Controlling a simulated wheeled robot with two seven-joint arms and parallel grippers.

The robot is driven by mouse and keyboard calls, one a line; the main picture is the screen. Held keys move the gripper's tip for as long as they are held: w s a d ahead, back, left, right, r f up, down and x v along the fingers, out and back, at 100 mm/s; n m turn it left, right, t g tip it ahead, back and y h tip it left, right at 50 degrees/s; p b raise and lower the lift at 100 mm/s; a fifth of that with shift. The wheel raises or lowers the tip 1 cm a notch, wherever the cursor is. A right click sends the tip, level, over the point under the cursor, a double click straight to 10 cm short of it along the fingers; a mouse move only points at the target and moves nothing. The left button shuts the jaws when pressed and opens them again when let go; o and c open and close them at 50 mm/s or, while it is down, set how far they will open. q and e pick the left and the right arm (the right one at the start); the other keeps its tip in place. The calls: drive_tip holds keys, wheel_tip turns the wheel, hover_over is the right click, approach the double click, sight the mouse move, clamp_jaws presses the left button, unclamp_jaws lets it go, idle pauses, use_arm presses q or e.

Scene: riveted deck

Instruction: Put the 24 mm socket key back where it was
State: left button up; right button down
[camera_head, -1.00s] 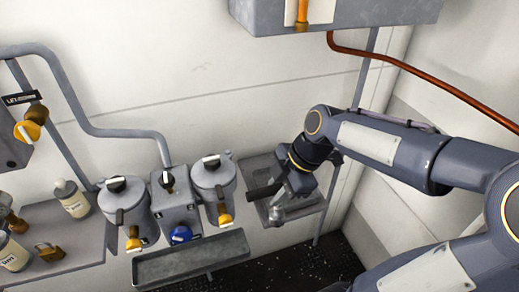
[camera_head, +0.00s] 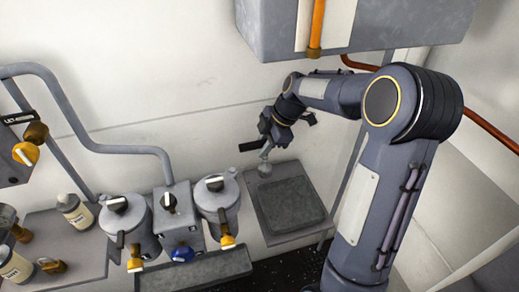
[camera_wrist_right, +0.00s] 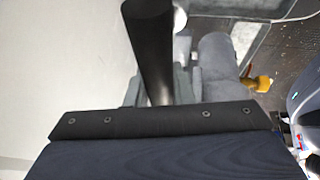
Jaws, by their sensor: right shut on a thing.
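The 24 mm socket key has a black bar handle (camera_head: 250,146) and a grey metal socket end (camera_head: 264,168). My right gripper (camera_head: 268,138) is shut on it and holds it up in front of the wall, over the back left part of a grey tray shelf (camera_head: 314,225). Whether the socket end touches the shelf's back edge I cannot tell. My left gripper is not in view.
Left of the shelf stand two grey canisters (camera_head: 216,205) with yellow taps and a box with a blue knob (camera_head: 182,253). A long trough (camera_head: 205,272) runs below them. A grey wall cabinet (camera_head: 380,25) hangs above. The shelf's middle looks bare.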

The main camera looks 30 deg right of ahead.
drive_tip(key=w+f+p, duration=0.3)
drive_tip(key=f, duration=0.4)
drive_tip(key=shift+w+d, duration=0.25)
drive_tip(key=shift+d, duration=0.2)
drive_tip(key=shift+f, duration=0.1)
drive_tip(key=shift+f, duration=0.1)
drive_tip(key=c, duration=1.3)
unclamp_jaws()
drive_tip(key=shift+o, duration=0.2)
